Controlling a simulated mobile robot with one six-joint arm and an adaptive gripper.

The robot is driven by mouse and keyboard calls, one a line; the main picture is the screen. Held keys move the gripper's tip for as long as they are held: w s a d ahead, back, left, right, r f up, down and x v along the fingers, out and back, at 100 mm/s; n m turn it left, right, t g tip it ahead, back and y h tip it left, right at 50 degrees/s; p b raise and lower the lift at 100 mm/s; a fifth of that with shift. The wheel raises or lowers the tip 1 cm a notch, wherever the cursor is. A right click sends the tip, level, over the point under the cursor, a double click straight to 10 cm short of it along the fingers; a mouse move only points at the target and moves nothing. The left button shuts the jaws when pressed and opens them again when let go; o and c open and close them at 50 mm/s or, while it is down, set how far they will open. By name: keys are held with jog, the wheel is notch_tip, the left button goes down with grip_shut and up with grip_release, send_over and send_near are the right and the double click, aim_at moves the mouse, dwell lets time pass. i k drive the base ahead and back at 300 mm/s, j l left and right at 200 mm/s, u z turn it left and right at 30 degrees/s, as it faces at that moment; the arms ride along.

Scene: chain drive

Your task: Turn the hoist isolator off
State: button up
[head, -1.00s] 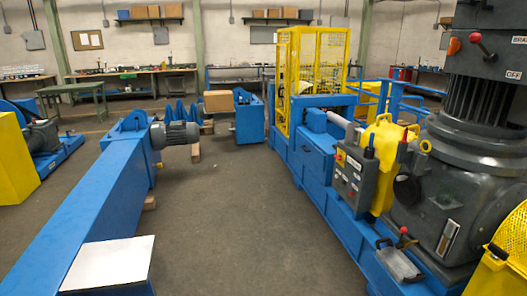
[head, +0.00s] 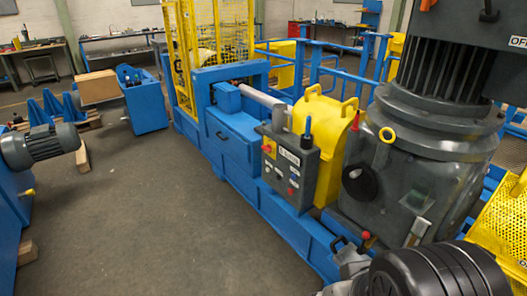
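A grey control box (head: 290,165) stands on the blue machine frame, right of centre. It carries a small red-and-yellow switch (head: 269,148) on its left, a pale label, small buttons and a blue-tipped post on top. The label is too small to read, so I cannot tell for certain which switch is the hoist isolator or how it is set. A plate ending in "OF" (head: 517,42) is cut off at the right edge, beside the large grey motor (head: 440,95). My gripper's fingers are not in view; a black, ribbed rounded part, likely of my arm, fills the lower right.
A yellow guard (head: 335,125) sits just behind the control box. A red-knobbed lever (head: 366,237) stands low at the frame's front. A yellow mesh guard (head: 503,220) is at the right edge. The grey floor (head: 135,220) left of the blue frame (head: 250,200) is clear.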

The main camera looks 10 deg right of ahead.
aim_at(268, 149)
jog(key=i+j, duration=0.15)
jog(key=i, duration=0.35)
jog(key=i+j+z, duration=0.1)
jog(key=i, duration=0.4)
jog(key=i+j, duration=0.3)
jog(key=i, duration=0.15)
jog(key=i+j, duration=0.2)
jog(key=i, duration=0.3)
jog(key=i+j+z, duration=0.1)
jog(key=i, duration=0.35)
jog(key=i+j, duration=0.35)
jog(key=i, duration=0.15)
jog(key=z, duration=0.05)
